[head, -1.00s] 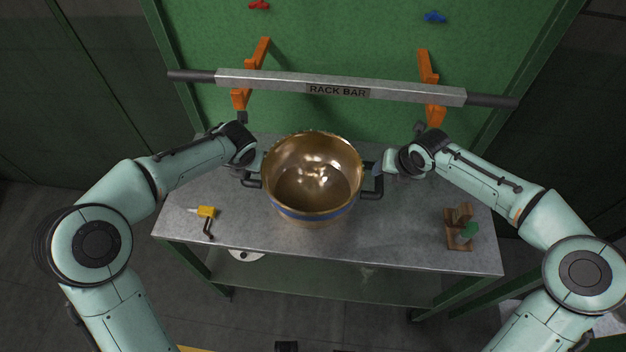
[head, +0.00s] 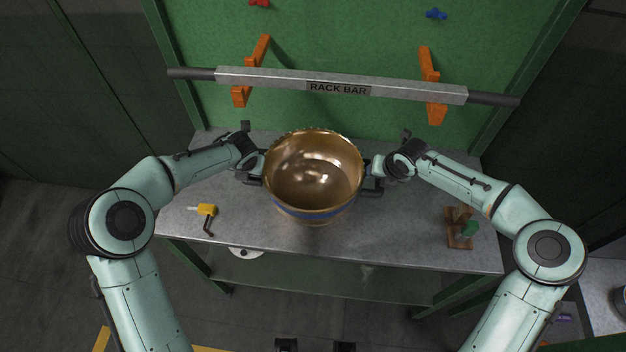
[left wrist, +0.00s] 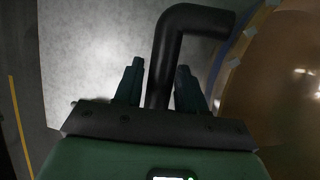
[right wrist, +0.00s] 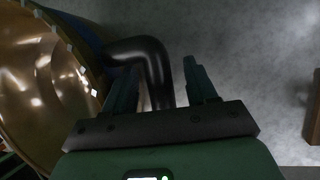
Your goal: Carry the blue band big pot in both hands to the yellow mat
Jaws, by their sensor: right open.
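The blue band big pot (head: 313,211) stands upright on the metal table, brass-coloured inside, with a dark handle on each side. My left gripper (head: 257,168) is at its left handle. In the left wrist view the bent black handle (left wrist: 167,62) runs between the two fingers, with little gap; I cannot tell whether they press on it. My right gripper (head: 374,170) is at the right handle. In the right wrist view that handle (right wrist: 150,65) lies between open fingers, with a gap on the right side. No yellow mat is clearly visible; yellow strips (head: 103,340) show on the floor.
A rack bar (head: 390,91) rests on orange hooks on the green board behind the pot. A yellow tool (head: 207,210) lies left on the table (head: 340,246), and a small wooden stand (head: 458,228) stands right. A shelf (head: 330,278) is below.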

